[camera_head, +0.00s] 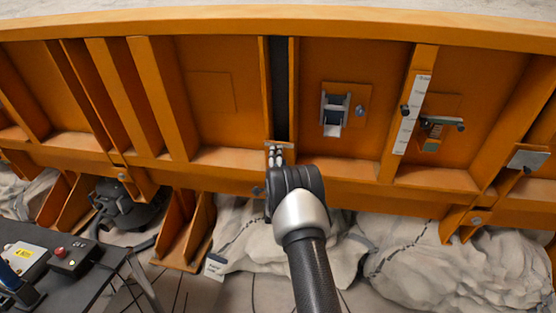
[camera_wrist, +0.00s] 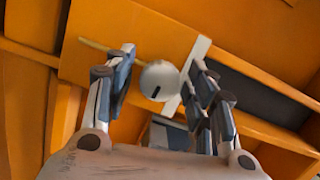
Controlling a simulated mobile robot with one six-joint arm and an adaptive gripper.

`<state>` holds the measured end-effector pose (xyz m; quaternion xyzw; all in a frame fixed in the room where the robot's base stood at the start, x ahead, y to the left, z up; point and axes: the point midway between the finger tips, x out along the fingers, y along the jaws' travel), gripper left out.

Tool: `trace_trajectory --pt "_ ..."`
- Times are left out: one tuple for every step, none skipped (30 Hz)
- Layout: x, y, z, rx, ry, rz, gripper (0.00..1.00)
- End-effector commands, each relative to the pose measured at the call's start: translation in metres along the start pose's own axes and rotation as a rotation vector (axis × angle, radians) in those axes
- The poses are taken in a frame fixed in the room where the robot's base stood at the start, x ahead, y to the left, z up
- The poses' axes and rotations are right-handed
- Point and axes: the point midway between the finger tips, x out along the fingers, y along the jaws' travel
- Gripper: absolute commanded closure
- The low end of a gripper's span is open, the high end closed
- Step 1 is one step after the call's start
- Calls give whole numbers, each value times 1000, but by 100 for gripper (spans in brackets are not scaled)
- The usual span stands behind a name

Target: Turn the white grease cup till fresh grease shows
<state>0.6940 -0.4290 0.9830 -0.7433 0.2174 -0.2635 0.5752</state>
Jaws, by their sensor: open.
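The white grease cup (camera_wrist: 159,80) is round, with a short dark slot on its face. In the wrist view it lies between the fingers of my gripper (camera_wrist: 164,66), which is open. A narrow gap shows on each side of the cup, and I cannot tell the depth between cup and fingers. In the head view my gripper (camera_head: 276,154) is at the lower end of a dark vertical channel in the orange frame, and it hides the cup. No grease can be made out at the cup.
A pale bar (camera_wrist: 197,65) is close to the cup's right side, and a thin yellowish strip (camera_wrist: 95,45) is at its upper left. Orange ribs flank the dark channel (camera_head: 280,85). A white scale strip (camera_head: 410,112) and a latch (camera_head: 335,112) are to the right. Pale rocks (camera_head: 440,265) lie below.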

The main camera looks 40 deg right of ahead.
Motion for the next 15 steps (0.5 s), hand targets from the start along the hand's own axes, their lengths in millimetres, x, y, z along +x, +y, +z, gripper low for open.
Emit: trace_trajectory --pt "0 0 0 0 0 1 49" --pt "0 0 0 0 0 1 49" --pt "0 0 0 0 0 1 49" --pt "0 0 0 0 -1 1 49" --pt "0 1 0 0 -1 1 49" --pt "0 1 0 0 -1 1 49" --pt "-1 1 0 0 -1 2 49" --pt "-2 1 0 0 -1 2 49" --pt "-4 1 0 -1 -1 3 49" --pt "-6 1 1 -1 -1 4 49" --pt "-9 1 1 -1 -1 3 49" --pt "-14 2 1 -1 -2 4 49" --pt "-18 2 1 -1 -2 4 49" --pt "-23 1 1 -1 -2 4 49" --pt "-30 1 1 -1 -2 5 49"
